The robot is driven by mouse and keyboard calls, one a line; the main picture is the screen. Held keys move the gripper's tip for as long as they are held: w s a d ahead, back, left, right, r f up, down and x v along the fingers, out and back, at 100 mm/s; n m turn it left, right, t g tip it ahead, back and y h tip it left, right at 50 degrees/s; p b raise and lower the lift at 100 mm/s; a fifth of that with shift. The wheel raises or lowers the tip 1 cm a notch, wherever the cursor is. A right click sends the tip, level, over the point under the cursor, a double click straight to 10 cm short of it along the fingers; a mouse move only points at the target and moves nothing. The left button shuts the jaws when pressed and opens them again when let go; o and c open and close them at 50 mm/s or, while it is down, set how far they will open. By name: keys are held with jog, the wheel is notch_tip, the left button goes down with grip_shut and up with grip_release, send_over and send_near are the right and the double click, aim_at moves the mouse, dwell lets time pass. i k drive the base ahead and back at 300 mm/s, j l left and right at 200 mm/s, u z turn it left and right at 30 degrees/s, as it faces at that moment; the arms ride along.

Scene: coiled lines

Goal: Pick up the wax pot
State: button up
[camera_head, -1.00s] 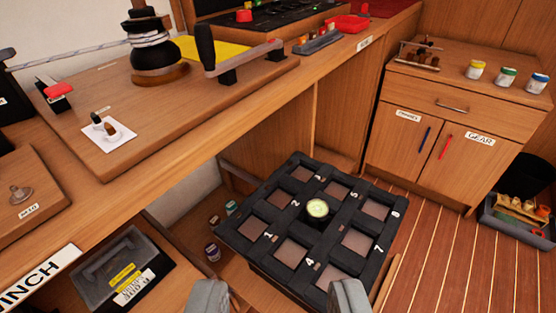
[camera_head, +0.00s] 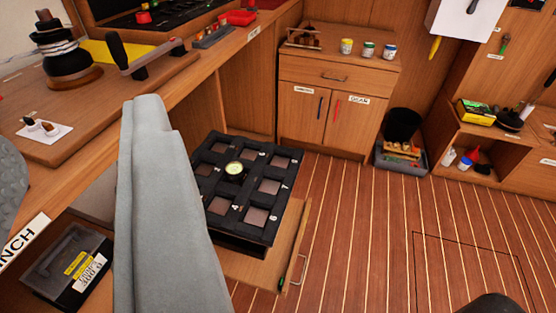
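The wax pot cannot be told for sure, as no readable label names it. A small round pot with a pale yellow-green top (camera_head: 234,170) sits in a cell of the black numbered grid tray (camera_head: 240,240). Three white jars with yellow (camera_head: 346,46), green (camera_head: 368,49) and blue (camera_head: 389,52) bands stand on the wooden cabinet. My gripper (camera_head: 75,125) shows as a large grey finger left of the tray and a grey part cut off at the left edge. The finger hides part of the bench and tray surroundings.
The wooden bench with a winch (camera_head: 68,58) and a handle (camera_head: 135,60) runs along the left. A lidded box (camera_head: 65,265) is below it. A black bucket (camera_head: 402,125) stands right of the cabinet (camera_head: 325,105). The striped floor (camera_head: 360,230) at centre right is clear.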

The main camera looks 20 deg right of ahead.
aim_at(390, 50)
jog(key=z, duration=0.75)
